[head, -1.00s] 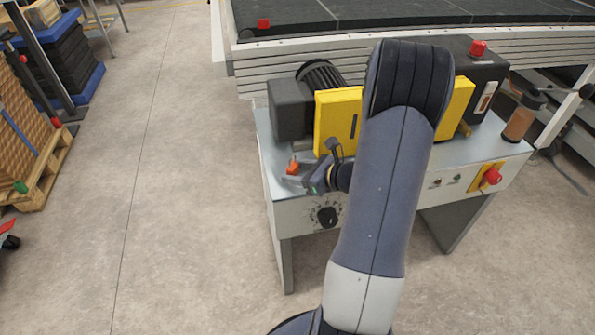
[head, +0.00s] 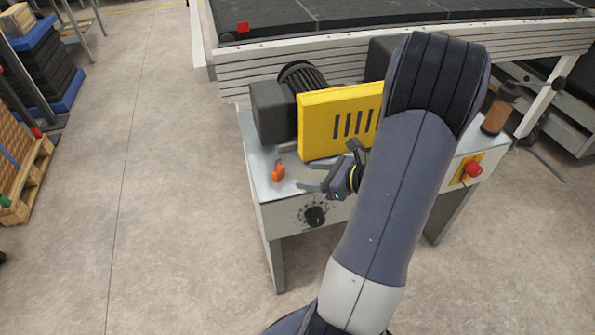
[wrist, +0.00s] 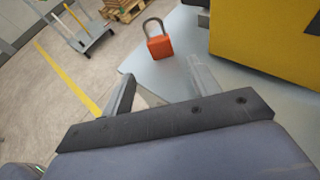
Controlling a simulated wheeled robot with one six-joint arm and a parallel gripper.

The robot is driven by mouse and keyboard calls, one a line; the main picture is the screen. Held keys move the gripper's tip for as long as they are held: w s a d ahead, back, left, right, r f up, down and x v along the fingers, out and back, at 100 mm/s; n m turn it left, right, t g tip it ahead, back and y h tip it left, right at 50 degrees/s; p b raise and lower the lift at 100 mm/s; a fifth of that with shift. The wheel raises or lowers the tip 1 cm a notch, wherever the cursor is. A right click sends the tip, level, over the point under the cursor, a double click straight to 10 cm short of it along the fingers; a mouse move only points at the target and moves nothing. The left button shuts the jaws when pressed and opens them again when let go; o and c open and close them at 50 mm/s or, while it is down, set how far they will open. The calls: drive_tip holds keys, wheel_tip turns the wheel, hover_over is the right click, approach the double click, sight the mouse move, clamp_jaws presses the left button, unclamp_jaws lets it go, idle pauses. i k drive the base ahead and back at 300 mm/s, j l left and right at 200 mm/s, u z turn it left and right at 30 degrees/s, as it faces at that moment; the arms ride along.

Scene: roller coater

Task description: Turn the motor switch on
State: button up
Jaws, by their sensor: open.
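A black round knob (head: 316,215) with scale marks is on the machine's front panel in the head view. A red knob on a yellow plate (head: 472,170) is at the panel's right end. I cannot tell for certain which one is the motor switch. An orange padlock (head: 278,172) stands on the grey top, left of my gripper. In the wrist view the padlock (wrist: 160,47) appears beyond the spread fingers (wrist: 160,72), with nothing between them.
A yellow slotted guard (head: 342,125) and a dark motor (head: 272,110) stand behind my gripper. My arm hides the panel's middle. A brown bottle-like container (head: 495,118) stands at the right end. Floor (head: 170,220) left of the machine is clear.

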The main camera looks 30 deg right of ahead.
sight(472, 169)
drive_tip(key=z, duration=1.6)
drive_tip(key=i+l+z, duration=0.2)
drive_tip(key=i+l, duration=0.4)
drive_tip(key=i, duration=0.15)
